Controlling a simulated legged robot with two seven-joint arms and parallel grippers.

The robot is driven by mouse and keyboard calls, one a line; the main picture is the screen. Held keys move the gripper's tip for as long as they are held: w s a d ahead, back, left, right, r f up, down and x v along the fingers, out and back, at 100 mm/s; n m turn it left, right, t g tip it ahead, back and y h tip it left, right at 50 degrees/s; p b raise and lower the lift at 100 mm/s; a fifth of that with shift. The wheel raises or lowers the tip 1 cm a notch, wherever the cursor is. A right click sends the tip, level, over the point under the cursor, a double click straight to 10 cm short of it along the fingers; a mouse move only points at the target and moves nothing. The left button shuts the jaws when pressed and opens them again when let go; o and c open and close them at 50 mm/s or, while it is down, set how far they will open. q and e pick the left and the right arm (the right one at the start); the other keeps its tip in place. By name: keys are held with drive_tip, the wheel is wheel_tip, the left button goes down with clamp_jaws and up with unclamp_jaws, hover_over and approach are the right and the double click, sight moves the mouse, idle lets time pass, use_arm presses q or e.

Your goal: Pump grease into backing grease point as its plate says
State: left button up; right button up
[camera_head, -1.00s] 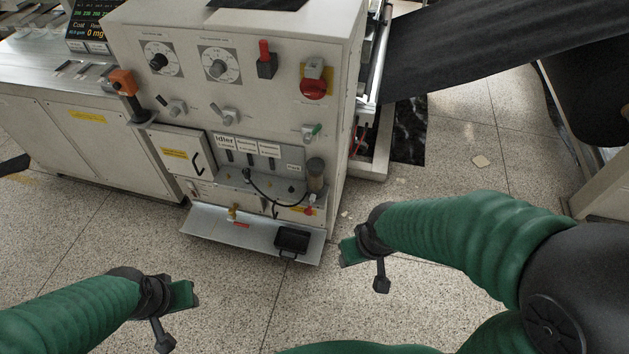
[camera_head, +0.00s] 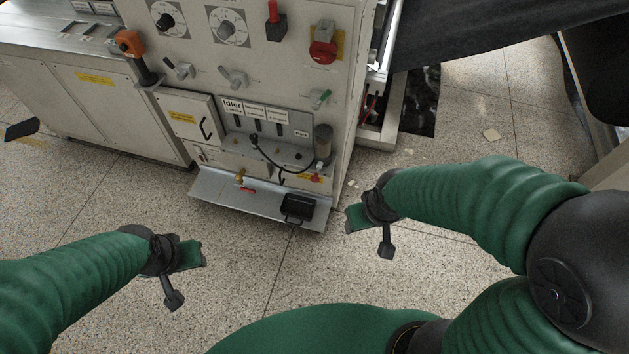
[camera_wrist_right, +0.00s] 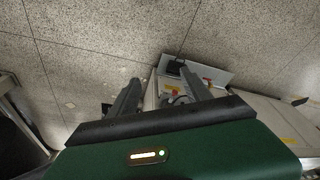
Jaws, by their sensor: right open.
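The grease panel (camera_head: 243,113) is recessed low in the machine front. It bears three white plates over dark slots. The left plate (camera_head: 232,104) reads "Idler"; the other two plates (camera_head: 270,113) are too small to read. My right gripper (camera_head: 357,217) is apart from the machine, right of the shelf in the picture. In the wrist view its fingers (camera_wrist_right: 161,90) are spread and empty. My left gripper (camera_head: 193,256) hangs over the floor; its jaws are unclear.
A metal shelf (camera_head: 219,193) juts out below the panel, with a black tray (camera_head: 298,206) and a brass fitting (camera_head: 240,177). A white door (camera_head: 186,115) with a black handle is left of the panel. Knobs and a red switch (camera_head: 323,45) are above. Floor before the machine is clear.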

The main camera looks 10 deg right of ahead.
clamp_jaws()
idle(1.6)
